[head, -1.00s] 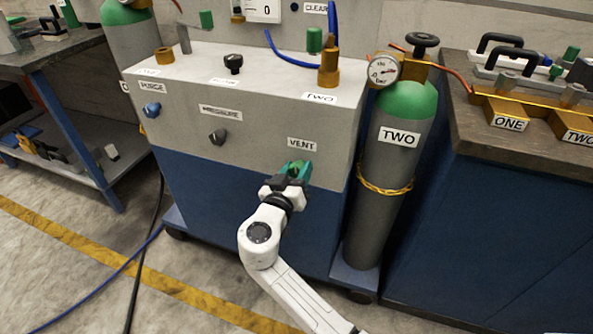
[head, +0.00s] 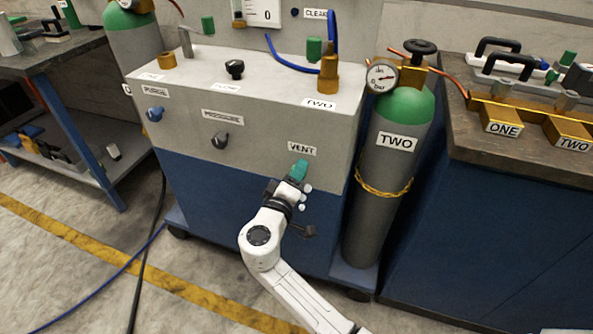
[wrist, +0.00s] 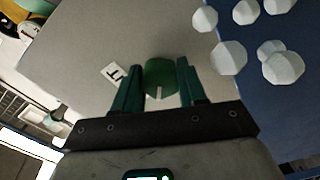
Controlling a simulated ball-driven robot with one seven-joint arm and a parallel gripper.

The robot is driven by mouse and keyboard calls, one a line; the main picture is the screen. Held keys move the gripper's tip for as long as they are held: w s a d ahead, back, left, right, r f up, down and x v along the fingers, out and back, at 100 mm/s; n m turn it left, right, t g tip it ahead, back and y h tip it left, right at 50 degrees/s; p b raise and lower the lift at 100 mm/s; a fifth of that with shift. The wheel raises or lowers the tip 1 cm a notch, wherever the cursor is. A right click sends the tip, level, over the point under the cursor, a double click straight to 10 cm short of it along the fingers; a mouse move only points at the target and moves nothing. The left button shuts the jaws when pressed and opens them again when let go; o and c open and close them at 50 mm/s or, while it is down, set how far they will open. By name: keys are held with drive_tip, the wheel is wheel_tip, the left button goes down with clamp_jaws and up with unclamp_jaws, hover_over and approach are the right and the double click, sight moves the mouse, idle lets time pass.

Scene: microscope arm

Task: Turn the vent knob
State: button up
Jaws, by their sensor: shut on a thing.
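The green vent knob (wrist: 161,84) sits on the grey panel of the cabinet, with a pale mark on its edge. In the wrist view my gripper (wrist: 158,70) has one green finger on each side of the knob and is shut on it. In the head view my gripper (head: 299,171) is at the panel just below the VENT label (head: 302,149), and its fingers hide the knob. Part of that label (wrist: 113,73) shows left of the knob in the wrist view.
Several small white faceted balls (wrist: 230,57) float beside the gripper, by the blue lower front. A black pressure knob (head: 220,140) and blue purge knob (head: 155,114) are left on the panel. Gas cylinder TWO (head: 388,190) stands close on the right.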

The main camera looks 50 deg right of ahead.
drive_tip(key=n+p, duration=0.1)
drive_tip(key=n, duration=0.1)
drive_tip(key=n+p, duration=0.1)
drive_tip(key=n, duration=0.1)
drive_tip(key=shift+w+a+r, duration=0.15)
drive_tip(key=shift+r, duration=0.05)
drive_tip(key=shift+f+n+p, duration=0.1)
drive_tip(key=shift+n+p, duration=0.55)
drive_tip(key=shift+n, duration=0.75)
drive_tip(key=shift+f, duration=0.1)
drive_tip(key=o, duration=0.9)
drive_tip(key=shift+o, duration=0.8)
drive_tip(key=v, duration=1)
drive_tip(key=shift+a+p, duration=0.35)
drive_tip(key=shift+p, duration=0.05)
